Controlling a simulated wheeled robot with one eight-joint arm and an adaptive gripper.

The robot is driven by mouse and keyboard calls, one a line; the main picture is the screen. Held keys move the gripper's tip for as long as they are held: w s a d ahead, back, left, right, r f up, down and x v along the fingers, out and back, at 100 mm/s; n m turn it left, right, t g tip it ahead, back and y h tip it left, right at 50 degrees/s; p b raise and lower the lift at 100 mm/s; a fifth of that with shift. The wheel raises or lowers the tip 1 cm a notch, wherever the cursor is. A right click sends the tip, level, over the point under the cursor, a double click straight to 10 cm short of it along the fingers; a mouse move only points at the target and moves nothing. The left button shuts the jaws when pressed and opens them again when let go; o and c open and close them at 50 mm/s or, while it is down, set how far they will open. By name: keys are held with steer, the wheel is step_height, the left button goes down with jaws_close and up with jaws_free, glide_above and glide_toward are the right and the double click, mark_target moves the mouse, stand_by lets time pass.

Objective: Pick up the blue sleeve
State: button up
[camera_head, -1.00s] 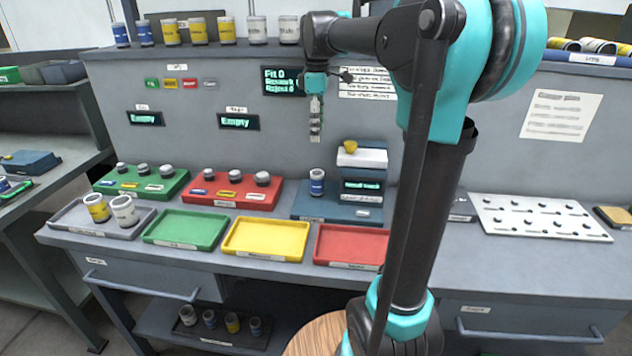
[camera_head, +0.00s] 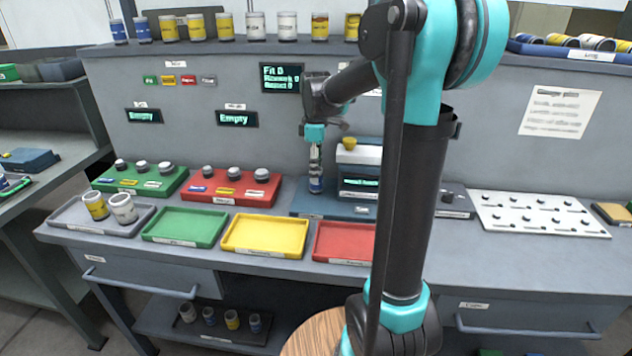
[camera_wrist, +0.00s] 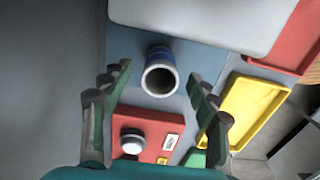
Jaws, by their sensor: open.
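The blue sleeve (camera_head: 316,187) stands upright on the dark blue station base (camera_head: 345,211), left of the station's white-topped block. Its upper part is partly hidden by my gripper (camera_head: 316,172) in the head view. In the wrist view the blue sleeve (camera_wrist: 159,73) shows its pale rim and hollow inside. My gripper (camera_wrist: 159,76) is open, with one finger on each side of the sleeve in that view. I see a gap between each finger and the sleeve. How far down the fingers reach is hard to tell.
The station block (camera_head: 358,165) with its yellow knob stands close on the right. A red gauge board (camera_head: 232,190) with grey posts lies to the left. Green (camera_head: 184,239), yellow (camera_head: 264,249) and red (camera_head: 343,256) trays line the front. A grey tray (camera_head: 72,229) holds two sleeves.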

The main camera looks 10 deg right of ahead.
steer(key=shift+f, duration=0.55)
jaws_close()
step_height(320, 180, up, 20)
stand_by(0.7)
steer(key=shift+r, duration=2.25)
